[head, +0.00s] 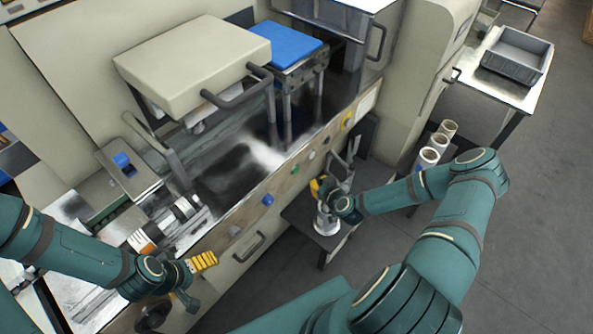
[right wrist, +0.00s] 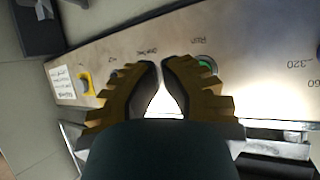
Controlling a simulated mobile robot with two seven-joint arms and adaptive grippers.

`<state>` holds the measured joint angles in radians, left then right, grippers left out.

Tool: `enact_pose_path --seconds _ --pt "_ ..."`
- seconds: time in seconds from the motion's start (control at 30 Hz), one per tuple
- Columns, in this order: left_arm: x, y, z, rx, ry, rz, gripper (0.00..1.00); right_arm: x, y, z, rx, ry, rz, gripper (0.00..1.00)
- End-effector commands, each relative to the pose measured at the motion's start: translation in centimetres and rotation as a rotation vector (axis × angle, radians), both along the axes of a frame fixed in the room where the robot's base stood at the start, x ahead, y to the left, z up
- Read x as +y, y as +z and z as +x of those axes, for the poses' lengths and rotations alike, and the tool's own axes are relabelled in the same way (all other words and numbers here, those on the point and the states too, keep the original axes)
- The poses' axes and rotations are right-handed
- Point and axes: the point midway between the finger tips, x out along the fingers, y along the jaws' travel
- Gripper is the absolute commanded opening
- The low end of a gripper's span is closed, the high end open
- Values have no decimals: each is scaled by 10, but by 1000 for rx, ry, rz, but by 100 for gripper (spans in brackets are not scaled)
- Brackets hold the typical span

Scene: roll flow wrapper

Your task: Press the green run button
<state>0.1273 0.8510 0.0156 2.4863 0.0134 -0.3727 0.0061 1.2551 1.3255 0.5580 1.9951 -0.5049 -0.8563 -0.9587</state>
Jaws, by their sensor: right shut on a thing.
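The green run button (right wrist: 207,62) shows in the right wrist view under the label "Run", partly covered by my right-hand finger. In the head view a green button (head: 295,169) sits on the machine's front panel. My right gripper (right wrist: 161,65) is in front of the panel, its fingertips close together just left of the button. I cannot make out anything held between them, or whether they touch the panel. In the head view my right gripper (head: 318,187) is right of the green button. My left gripper (head: 205,261) is in front of the machine's left part; its jaw opening is unclear.
Along the panel are a blue knob (head: 267,200), a red button (head: 327,140) and a yellow-backed control (head: 347,121). A small stand (head: 303,213) with a white roll (head: 326,223) is below my right gripper. Several rolls and a grey bin (head: 517,58) are at the right.

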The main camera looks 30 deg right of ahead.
Motion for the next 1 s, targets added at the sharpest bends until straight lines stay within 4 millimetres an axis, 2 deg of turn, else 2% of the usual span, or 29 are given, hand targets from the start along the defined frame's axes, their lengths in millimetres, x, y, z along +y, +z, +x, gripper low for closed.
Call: enact_pose_path --seconds 0.2,0.4,1.0 --pt "0 -2 0 1 0 0 100 12 0 27 -1 4 0 0" --pt "0 -4 -1 3 -2 0 100 17 0 41 0 1 0 0" --pt "0 -5 -2 3 -2 0 100 19 0 45 1 0 1 0"
